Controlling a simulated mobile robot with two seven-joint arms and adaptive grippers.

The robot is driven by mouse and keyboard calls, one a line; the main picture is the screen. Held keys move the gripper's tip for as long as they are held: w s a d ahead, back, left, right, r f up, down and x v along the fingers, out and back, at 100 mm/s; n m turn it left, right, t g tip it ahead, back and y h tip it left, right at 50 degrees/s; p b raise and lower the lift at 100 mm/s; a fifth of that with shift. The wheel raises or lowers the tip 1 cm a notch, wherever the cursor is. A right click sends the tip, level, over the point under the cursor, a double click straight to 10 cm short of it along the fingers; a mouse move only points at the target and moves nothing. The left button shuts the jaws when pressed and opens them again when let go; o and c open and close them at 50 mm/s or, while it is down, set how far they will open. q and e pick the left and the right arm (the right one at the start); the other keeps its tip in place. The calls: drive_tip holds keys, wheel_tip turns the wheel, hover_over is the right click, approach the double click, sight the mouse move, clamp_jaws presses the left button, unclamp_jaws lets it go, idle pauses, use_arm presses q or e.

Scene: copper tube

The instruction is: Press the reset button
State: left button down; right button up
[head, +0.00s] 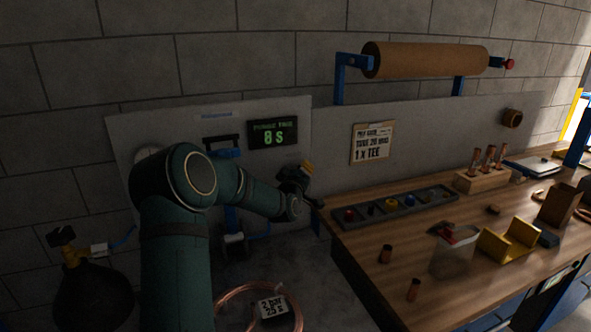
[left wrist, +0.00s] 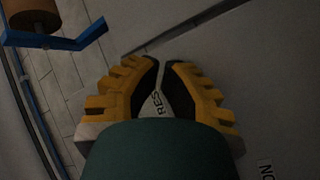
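My left gripper (head: 307,168) is at the end of the teal arm in the head view, in front of the grey panel (head: 290,105) and left of the bench. In the left wrist view its yellow and black fingers (left wrist: 163,64) come together at the tips, with nothing seen between them. Part of a label reading "RES" (left wrist: 158,103) shows on the pale panel between the fingers; the rest is hidden. I cannot make out the reset button in either view. The timer display (head: 273,133) is lit green and appears to read 8 S or 0 S. My right gripper is not in view.
A wooden bench (head: 345,232) stands at the right, with a dark parts tray (head: 400,205), a clear bin (head: 453,257) and a yellow holder (head: 509,240). A paper roll (head: 425,60) hangs above. A copper coil (head: 232,295) lies below the panel.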

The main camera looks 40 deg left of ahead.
use_arm(q)
drive_tip(key=shift+w+a+b, duration=0.2)
drive_tip(key=shift+a+b, duration=0.1)
drive_tip(key=shift+a, duration=0.2)
idle(0.5)
drive_tip(key=shift+d, duration=0.15)
drive_tip(key=shift+s+d+b, duration=0.45)
drive_tip(key=shift+d+b, duration=0.2)
drive_tip(key=shift+d, duration=0.05)
drive_tip(key=shift+s+d+b, duration=0.4)
drive_tip(key=shift+d, duration=0.35)
drive_tip(key=shift+s+d+b, duration=0.35)
drive_tip(key=shift+d+b, duration=0.1)
drive_tip(key=shift+d, duration=0.3)
drive_tip(key=shift+s+d+b, duration=0.4)
drive_tip(key=shift+d, duration=0.35)
